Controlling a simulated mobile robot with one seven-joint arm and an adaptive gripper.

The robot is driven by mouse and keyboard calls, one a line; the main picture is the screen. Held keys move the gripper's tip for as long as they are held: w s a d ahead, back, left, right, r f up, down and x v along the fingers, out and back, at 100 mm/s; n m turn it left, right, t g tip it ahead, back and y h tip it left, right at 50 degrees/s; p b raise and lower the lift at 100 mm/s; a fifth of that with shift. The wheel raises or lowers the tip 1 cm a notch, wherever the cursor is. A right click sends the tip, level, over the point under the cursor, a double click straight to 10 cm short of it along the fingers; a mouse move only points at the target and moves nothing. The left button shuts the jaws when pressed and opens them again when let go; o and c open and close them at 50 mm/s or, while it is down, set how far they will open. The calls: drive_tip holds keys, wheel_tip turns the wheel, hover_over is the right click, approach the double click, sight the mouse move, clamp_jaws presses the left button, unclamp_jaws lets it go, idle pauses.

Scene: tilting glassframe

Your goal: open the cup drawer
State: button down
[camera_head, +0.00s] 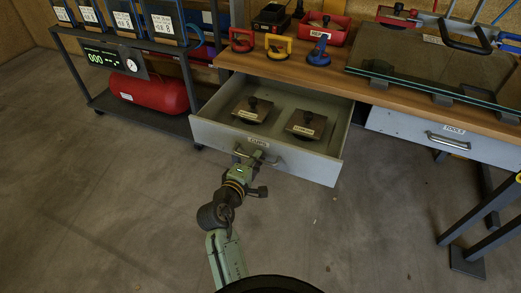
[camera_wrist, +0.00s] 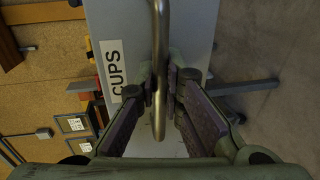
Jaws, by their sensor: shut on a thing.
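The cup drawer (camera_head: 214,134) is a grey drawer pulled well out from under the wooden workbench (camera_head: 347,84). Its front bears a CUPS label, which also shows in the wrist view (camera_wrist: 120,78). Two dark square pieces with knobs (camera_head: 251,110) lie inside on the drawer floor. My gripper (camera_head: 256,156) is at the drawer front, shut on its bar handle. In the wrist view the metal handle (camera_wrist: 160,70) runs between the two fingers of my gripper (camera_wrist: 168,95). The fingertips are partly hidden behind the handle.
A closed TOOLS drawer (camera_head: 410,130) is at the right of the bench. A glass pane (camera_head: 420,95) lies on the bench top, beside red, yellow and blue suction cups (camera_head: 279,47). A shelf rack with a red tank (camera_head: 148,93) stands left. The floor in front is clear.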

drive_tip(key=shift+s+a, duration=0.15)
drive_tip(key=shift+s, duration=0.2)
drive_tip(key=c, duration=2)
unclamp_jaws()
drive_tip(key=shift+o, duration=0.2)
